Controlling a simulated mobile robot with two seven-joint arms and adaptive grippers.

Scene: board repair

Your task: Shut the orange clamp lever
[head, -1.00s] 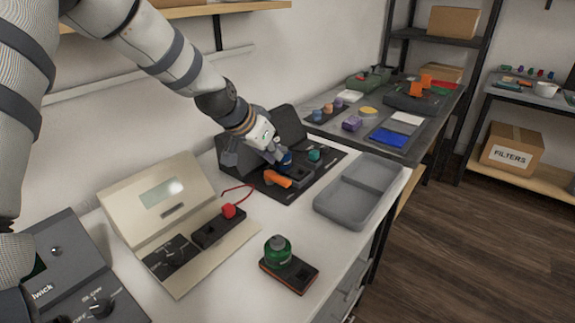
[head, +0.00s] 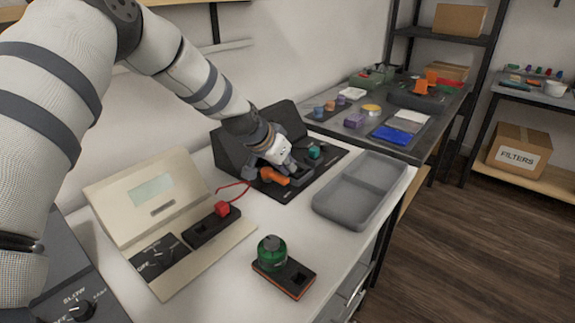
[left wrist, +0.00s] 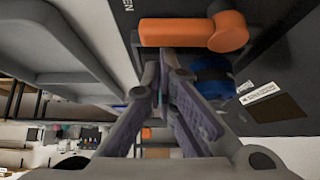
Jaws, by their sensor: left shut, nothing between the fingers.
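The orange clamp lever (head: 274,176) is on the dark fixture on the black mat (head: 290,192). In the left wrist view the lever (left wrist: 185,32) is a bar with a round end at right, lying across the top. My left gripper (head: 291,168) is shut and empty, right beside the lever. In the left wrist view its closed fingertips (left wrist: 165,62) are close to the bar's edge; I cannot tell whether they touch it. A blue round part (left wrist: 212,78) is partly hidden behind the fingers. My right gripper is not in view.
A teal knob (head: 315,152) stands just right of the gripper. An empty grey tray (head: 362,190) lies to the right. A beige tester (head: 150,205) with a red plug (head: 222,208) is at left. A green-topped device (head: 284,268) stands in front.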

